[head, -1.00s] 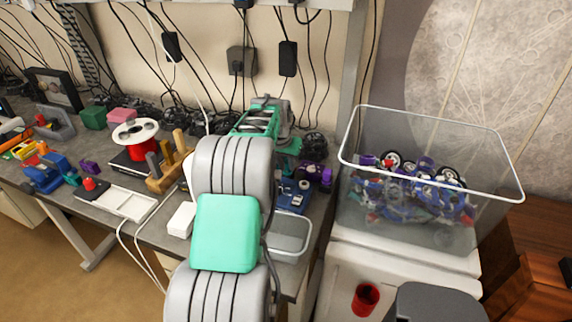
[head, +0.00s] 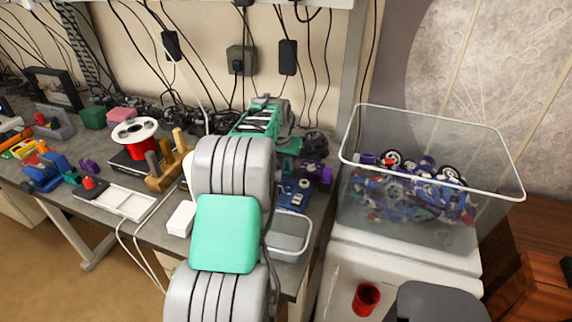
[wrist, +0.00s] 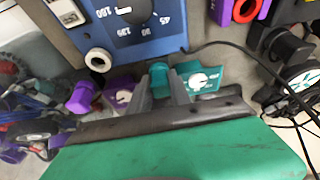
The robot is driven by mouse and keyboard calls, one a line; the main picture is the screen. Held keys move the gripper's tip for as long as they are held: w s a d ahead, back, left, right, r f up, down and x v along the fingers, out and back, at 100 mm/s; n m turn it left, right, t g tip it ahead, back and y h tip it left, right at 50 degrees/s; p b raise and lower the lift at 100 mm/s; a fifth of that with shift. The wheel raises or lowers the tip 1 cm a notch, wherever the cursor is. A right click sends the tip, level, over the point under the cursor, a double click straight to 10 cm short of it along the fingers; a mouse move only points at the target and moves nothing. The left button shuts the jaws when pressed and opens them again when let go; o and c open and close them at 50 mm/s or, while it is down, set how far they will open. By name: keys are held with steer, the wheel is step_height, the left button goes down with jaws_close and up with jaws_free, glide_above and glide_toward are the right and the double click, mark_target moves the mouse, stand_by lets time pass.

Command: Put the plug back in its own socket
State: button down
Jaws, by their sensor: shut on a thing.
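My gripper (wrist: 163,92) shows in the wrist view with its two grey fingers close together, shut on a small teal piece that looks like the plug (wrist: 160,73). A teal plate with a white dial (wrist: 203,79) lies right beside it; I cannot tell whether the two touch. A blue unit with a numbered dial (wrist: 150,45) is above the fingers, with a white ring-shaped opening (wrist: 98,60) at its lower left. In the head view the blue unit (head: 296,193) is on the bench, right of my arm, which hides my fingers and the plug.
In the wrist view, a purple cylinder (wrist: 81,97) and purple dial piece (wrist: 120,95) are left of the fingers. A purple block with a red ring (wrist: 245,10) and dark cable run at right. In the head view, a clear bin of parts (head: 440,120) stands right of the bench.

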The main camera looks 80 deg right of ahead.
steer(key=c, duration=1.1)
jaws_free()
steer(key=shift+f, duration=0.1)
